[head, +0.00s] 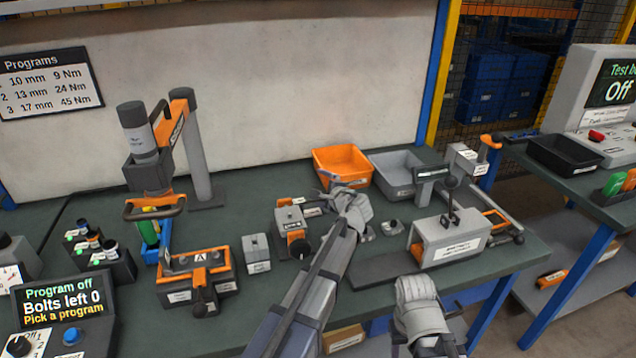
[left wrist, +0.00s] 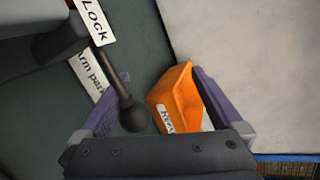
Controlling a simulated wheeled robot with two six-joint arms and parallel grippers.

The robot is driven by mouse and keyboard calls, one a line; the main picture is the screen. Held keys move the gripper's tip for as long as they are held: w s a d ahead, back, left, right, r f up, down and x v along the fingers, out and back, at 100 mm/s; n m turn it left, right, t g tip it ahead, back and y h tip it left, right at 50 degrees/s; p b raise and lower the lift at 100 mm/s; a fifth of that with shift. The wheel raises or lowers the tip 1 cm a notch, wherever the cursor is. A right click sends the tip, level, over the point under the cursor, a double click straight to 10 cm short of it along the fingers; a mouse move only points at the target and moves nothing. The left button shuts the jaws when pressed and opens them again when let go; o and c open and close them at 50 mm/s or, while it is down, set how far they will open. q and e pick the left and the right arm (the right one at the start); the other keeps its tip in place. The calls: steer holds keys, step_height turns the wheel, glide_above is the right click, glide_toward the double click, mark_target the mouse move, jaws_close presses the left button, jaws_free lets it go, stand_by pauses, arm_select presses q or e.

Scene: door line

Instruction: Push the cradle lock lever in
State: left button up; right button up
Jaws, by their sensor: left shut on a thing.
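The lock lever (left wrist: 124,90) is a dark rod with a black ball knob, beside a white "Lock" label in the left wrist view. In the head view my left gripper (head: 332,185) is over the bench beside a small grey and orange fixture (head: 291,222), which seems to be the cradle. The gripper and forearm hide the lever there. My right gripper (head: 418,300) is low at the bench's front edge; its fingers cannot be made out.
An orange bin (head: 341,160) and a grey bin (head: 394,168) stand behind the left gripper. A grey box fixture with a lever (head: 450,238) stands to the right. A grey block (head: 256,254) and an orange-based fixture (head: 196,275) stand to the left.

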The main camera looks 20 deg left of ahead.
arm_select(q)
step_height(320, 180, up, 7)
steer(key=m+t+y, duration=0.2)
steer(key=y, duration=0.1)
steer(key=shift+a+r+m, duration=0.15)
steer(key=shift+a+m, duration=0.25)
steer(key=shift+a, duration=0.05)
arm_select(e)
steer(key=shift+r, duration=0.25)
arm_select(q)
step_height(320, 180, down, 6)
steer(key=d+n+g+h, duration=0.1)
steer(key=n+g+h, duration=0.1)
steer(key=n+h, duration=0.1)
steer(key=s+d, duration=0.6)
steer(key=s, duration=0.1)
steer(key=shift+s+d, duration=0.15)
steer(key=shift+d, duration=0.25)
arm_select(e)
steer(key=shift+s+d, duration=0.15)
steer(key=shift+s, duration=0.25)
